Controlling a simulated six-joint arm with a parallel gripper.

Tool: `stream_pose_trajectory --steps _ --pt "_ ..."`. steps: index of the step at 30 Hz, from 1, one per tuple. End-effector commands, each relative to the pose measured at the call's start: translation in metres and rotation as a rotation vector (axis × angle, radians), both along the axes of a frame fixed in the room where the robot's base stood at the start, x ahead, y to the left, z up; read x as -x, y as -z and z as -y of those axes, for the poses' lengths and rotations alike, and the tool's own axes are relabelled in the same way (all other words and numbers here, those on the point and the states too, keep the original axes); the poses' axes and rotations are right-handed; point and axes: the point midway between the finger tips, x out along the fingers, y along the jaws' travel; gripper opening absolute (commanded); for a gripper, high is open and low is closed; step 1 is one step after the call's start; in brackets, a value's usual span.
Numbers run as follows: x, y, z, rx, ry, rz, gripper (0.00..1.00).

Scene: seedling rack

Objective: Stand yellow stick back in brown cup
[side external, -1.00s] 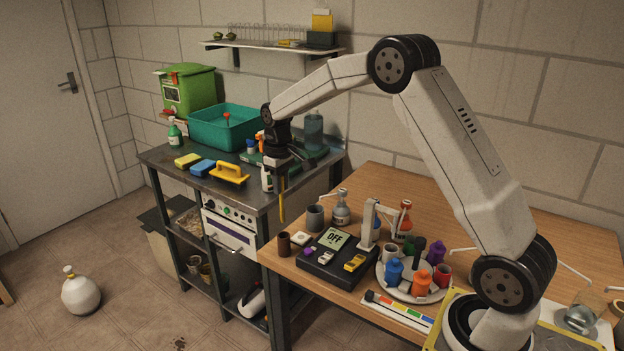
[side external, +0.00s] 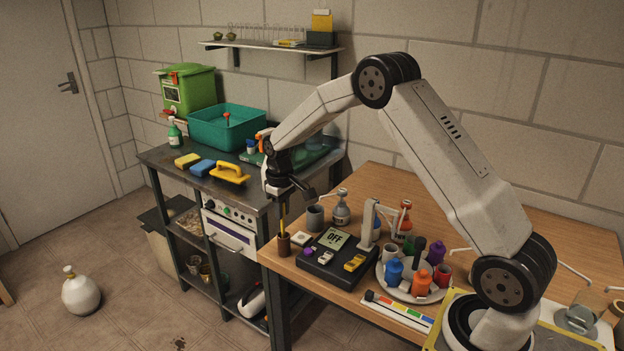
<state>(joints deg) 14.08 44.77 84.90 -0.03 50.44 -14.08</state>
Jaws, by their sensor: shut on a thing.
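The yellow stick (side external: 282,219) is upright below my gripper (side external: 280,199), which is shut on its upper part. The brown cup (side external: 284,246) stands at the left front corner of the wooden table. The stick's lower end meets the cup's mouth and is hidden there, so it appears to be inside the cup. How deep it sits cannot be seen. My gripper is above the cup and apart from it.
A grey cup (side external: 315,218) stands close behind the brown cup. A black scale (side external: 336,262) with small items is just to its right. The table's left edge (side external: 268,258) is close by. A round tray (side external: 425,295) holds several small bottles further right.

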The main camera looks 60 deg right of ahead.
Motion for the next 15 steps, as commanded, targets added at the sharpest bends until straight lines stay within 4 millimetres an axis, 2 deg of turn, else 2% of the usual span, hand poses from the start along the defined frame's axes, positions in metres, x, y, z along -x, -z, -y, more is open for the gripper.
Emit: stream_pose_trajectory --steps 6,15 --pt "0.000 0.022 0.000 0.000 0.000 -0.001 0.00" --pt "0.000 0.024 0.000 0.000 0.000 0.000 0.00"
